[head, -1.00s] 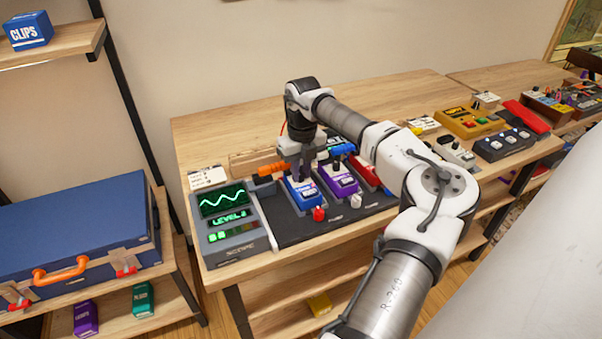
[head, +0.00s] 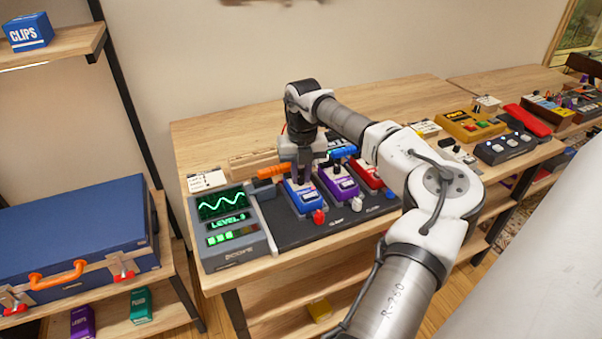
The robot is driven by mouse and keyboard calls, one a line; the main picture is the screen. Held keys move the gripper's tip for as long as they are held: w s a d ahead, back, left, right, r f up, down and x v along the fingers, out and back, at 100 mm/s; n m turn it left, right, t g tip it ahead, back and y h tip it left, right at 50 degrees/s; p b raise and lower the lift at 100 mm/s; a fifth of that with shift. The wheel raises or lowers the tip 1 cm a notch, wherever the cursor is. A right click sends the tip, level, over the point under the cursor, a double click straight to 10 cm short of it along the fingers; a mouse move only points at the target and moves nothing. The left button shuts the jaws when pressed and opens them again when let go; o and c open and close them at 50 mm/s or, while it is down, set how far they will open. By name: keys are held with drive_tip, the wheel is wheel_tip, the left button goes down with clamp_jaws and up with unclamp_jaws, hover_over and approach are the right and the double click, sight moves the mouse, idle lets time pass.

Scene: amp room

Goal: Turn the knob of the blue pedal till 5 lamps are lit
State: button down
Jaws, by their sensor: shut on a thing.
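The scope box (head: 232,240) stands left of the pedal. Its screen shows a green wave, and the readout (head: 228,222) appears to say LEVEL 3. In the lamp row (head: 220,239) below, about 3 lamps look lit green; they are small.
A purple pedal (head: 340,188) and a red pedal (head: 367,172) stand close on the right. An orange-handled thing (head: 270,171) lies close behind left. Bare wood (head: 225,130) lies behind.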

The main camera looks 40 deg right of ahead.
sight(302, 177)
drive_tip(key=c, duration=1.6)
unclamp_jaws()
drive_tip(key=shift+r, duration=0.15)
wheel_tip(302, 177, up, 14)
drive_tip(key=shift+s+d+f+b, duration=0.1)
drive_tip(key=shift+d+f+b, duration=0.05)
drive_tip(key=shift+b, duration=0.8)
